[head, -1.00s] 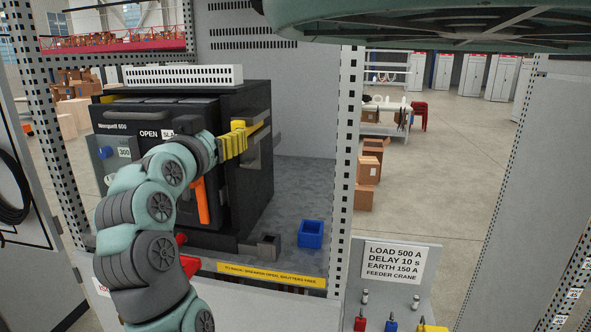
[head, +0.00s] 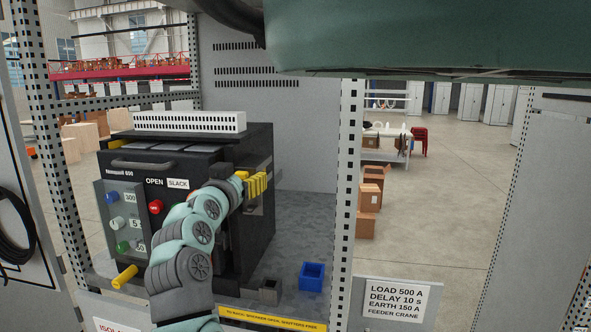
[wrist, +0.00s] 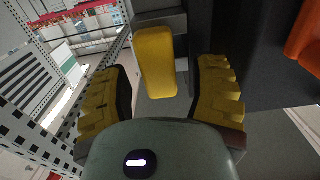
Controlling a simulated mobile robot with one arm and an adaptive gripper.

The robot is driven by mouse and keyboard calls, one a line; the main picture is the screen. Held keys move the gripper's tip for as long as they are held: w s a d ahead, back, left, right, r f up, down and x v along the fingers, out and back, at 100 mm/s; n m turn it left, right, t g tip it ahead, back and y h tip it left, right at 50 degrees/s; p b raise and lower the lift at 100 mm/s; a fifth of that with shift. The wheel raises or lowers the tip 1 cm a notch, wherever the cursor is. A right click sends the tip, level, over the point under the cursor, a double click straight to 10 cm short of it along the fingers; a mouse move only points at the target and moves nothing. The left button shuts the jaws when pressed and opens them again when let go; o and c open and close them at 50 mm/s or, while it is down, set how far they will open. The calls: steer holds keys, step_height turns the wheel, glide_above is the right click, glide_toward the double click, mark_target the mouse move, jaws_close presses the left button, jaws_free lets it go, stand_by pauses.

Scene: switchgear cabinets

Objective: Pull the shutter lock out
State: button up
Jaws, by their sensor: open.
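In the wrist view a yellow tab (wrist: 156,62), which looks like the shutter lock, extends from a grey block toward my gripper (wrist: 163,95). The tab lies between the two yellow-padded fingers, nearer the left one, with a gap on both sides. My gripper is open and does not visibly touch it. In the head view my gripper (head: 256,185) is at the right front side of the black breaker (head: 135,165). There the tab cannot be told apart from the yellow finger pads. My arm covers part of the breaker's front.
A blue open box (head: 312,276) and a small dark block (head: 270,287) sit on the grey shelf. A perforated post (head: 347,190) stands to the right. A yellow handle (head: 125,277) projects at the breaker's lower left. The shelf right of the breaker is mostly clear.

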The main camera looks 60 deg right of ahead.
steer(key=shift+o, duration=0.2)
steer(key=shift+w+d, duration=0.1)
steer(key=shift+w, duration=0.05)
jaws_close()
stand_by(0.4)
